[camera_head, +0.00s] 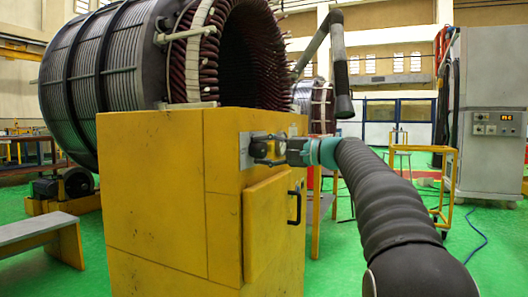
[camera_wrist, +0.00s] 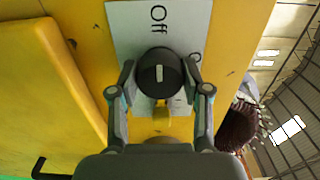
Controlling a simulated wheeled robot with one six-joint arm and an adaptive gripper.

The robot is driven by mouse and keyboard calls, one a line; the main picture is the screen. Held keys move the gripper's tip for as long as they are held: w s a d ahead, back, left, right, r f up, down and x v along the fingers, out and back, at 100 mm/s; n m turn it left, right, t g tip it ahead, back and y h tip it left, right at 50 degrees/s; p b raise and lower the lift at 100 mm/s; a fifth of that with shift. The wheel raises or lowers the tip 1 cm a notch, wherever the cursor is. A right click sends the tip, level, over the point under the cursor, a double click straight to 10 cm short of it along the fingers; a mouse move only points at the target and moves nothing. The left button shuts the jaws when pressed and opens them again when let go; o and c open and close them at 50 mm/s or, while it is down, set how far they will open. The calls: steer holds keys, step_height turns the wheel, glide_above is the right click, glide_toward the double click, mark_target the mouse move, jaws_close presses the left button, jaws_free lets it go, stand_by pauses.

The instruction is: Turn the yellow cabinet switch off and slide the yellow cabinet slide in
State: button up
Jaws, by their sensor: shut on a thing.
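The yellow cabinet (camera_head: 155,190) stands in the middle of the head view. Its switch is a round black knob (camera_wrist: 159,72) with a white line mark, on a pale plate (camera_wrist: 125,20) lettered "Off". The mark runs upright in the wrist view, in line with "Off"; a second label is mostly hidden behind my right finger. My gripper (camera_wrist: 160,86) is shut on the knob, one finger on each side; it also shows at the cabinet face in the head view (camera_head: 272,150). Below the switch, a yellow slide panel (camera_head: 265,225) with a black handle (camera_head: 296,203) stands out from the face.
A large stator (camera_head: 105,70) with dark red windings sits behind the cabinet. A grey control cabinet (camera_head: 490,110) stands at the right, and a bench (camera_head: 35,228) at the left. Green floor is open to the right of the yellow cabinet.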

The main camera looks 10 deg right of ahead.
steer(key=o, duration=1.2)
steer(key=shift+c, duration=0.2)
steer(key=v, duration=1.2)
steer(key=shift+w, duration=0.1)
